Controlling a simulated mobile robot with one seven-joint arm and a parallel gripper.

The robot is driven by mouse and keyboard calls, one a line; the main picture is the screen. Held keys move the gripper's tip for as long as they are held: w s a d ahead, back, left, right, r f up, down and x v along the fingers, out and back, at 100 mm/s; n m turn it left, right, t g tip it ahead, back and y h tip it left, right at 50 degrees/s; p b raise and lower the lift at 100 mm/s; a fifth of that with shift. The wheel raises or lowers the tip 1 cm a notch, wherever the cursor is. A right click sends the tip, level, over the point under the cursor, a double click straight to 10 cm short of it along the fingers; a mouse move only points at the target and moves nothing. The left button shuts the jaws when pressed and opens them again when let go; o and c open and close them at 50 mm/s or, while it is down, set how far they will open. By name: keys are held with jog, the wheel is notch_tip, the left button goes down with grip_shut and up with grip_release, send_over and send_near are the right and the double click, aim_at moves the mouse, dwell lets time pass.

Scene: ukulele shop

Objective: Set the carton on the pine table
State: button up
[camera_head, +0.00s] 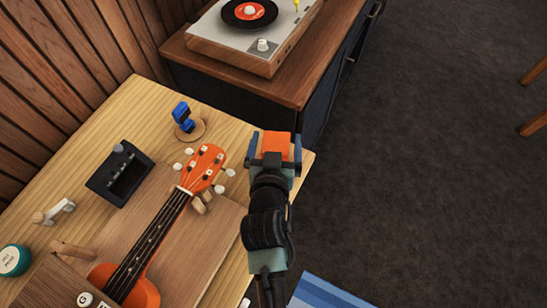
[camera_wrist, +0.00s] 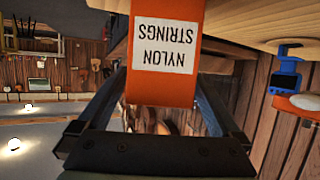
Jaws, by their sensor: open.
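The orange carton (camera_head: 276,143), with a white label reading "NYLON STRINGS" in the wrist view (camera_wrist: 165,45), is at the right back corner of the pine table (camera_head: 115,115). In the wrist view it appears upside down, beside pale pine (camera_wrist: 265,22). Its base is hidden in the head view and cut off in the wrist view, so I cannot see whether it touches the table. My gripper (camera_head: 275,152) is open, with one finger on each side of the carton. Contact between fingers and carton is not clear.
A ukulele (camera_head: 165,225) lies on a wooden board left of my arm. A blue clip-on tuner (camera_head: 183,117), a black box (camera_head: 120,173) and a teal tin (camera_head: 14,260) are also on the table. A record player (camera_head: 255,30) stands on the cabinet behind. Carpet lies to the right.

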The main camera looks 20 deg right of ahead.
jog(key=v, duration=1)
jog(key=shift+s+r, duration=0.2)
jog(key=shift+s, duration=0.15)
jog(key=shift+a, duration=0.15)
jog(key=w+a+r+n+t+y, duration=0.1)
jog(key=w+r+t, duration=0.35)
jog(key=r, duration=0.95)
jog(key=w+a+r+n+t, duration=0.15)
jog(key=w+r+t, duration=0.35)
jog(key=r, duration=0.9)
jog(key=s+a+r+n+t+y, duration=0.1)
jog(key=s+a+r+t+y, duration=0.1)
jog(key=r, duration=0.7)
jog(key=s+a+r+n+t+y, duration=0.1)
jog(key=s+a+r+t+y, duration=0.1)
jog(key=r, duration=0.6)
jog(key=s+a+r+n+t+y, duration=0.1)
jog(key=a+r, duration=0.3)
jog(key=r, duration=0.5)
jog(key=shift+s+r+t+y, duration=0.4)
jog(key=shift+s+t, duration=0.15)
jog(key=shift+s, duration=0.3)
jog(key=shift+n, duration=0.25)
